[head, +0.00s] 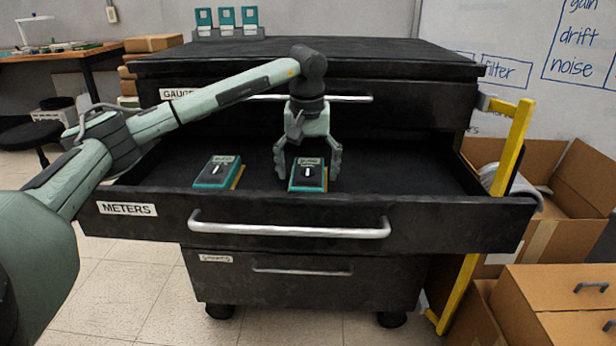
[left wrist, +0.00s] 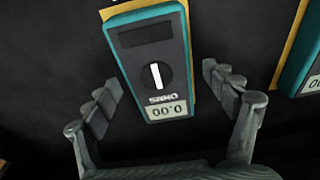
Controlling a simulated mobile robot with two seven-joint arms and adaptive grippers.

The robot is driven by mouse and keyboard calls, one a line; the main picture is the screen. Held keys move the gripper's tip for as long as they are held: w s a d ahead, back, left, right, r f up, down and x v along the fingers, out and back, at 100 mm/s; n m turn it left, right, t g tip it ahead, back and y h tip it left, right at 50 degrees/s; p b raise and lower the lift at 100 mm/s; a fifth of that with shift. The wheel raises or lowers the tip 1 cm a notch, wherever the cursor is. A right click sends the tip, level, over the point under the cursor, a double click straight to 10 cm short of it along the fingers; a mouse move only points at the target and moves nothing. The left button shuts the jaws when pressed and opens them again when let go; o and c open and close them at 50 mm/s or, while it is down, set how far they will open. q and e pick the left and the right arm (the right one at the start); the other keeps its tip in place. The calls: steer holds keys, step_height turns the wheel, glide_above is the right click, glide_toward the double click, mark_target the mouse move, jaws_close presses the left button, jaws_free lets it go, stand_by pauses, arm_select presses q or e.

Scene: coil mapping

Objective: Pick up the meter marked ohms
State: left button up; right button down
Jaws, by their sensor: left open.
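The meter marked ohms (head: 307,177) lies in the open drawer labelled METERS (head: 150,215). It is teal with a dark face, a white pointer and a small display.
The drawer front (head: 430,215) with its long handle stands in front of the meters. The drawer floor to the right is bare. A yellow post (head: 512,150) and cardboard boxes (head: 560,290) stand to the right.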

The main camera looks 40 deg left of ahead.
arm_select(q)
steer(key=c, duration=1.4)
steer(key=shift+c, duration=0.4)
steer(key=shift+r, duration=0.15)
